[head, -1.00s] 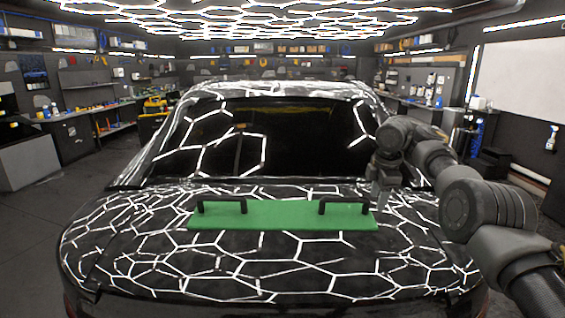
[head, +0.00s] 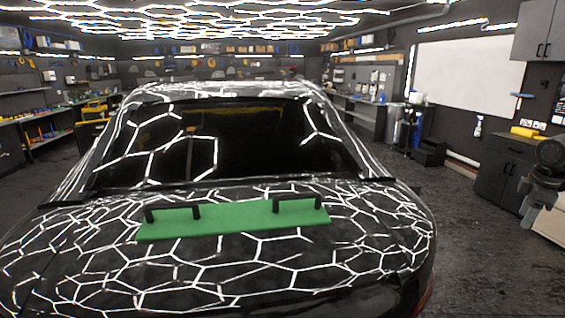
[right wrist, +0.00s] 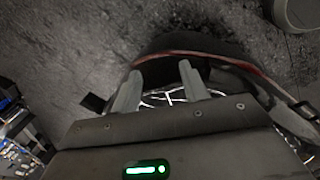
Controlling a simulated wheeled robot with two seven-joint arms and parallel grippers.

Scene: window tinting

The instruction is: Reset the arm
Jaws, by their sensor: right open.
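My right gripper (head: 530,193) is at the right edge of the head view, well to the right of the black car (head: 60,268). In the right wrist view its two grey fingers (right wrist: 160,84) are spread with nothing between them. A green board with two black handles (head: 235,220) lies on the car's rear deck, below the dark rear window (head: 255,150). The gripper is far from the board and touches nothing that I can see. My left gripper is in neither view.
Dark cabinets (head: 502,170) with a yellow item on top stand at the right wall, behind my right arm. A whiteboard (head: 465,75) hangs there. Bare floor (head: 470,250) lies between the car and the cabinets. A cluttered workbench (head: 40,118) is at the far left.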

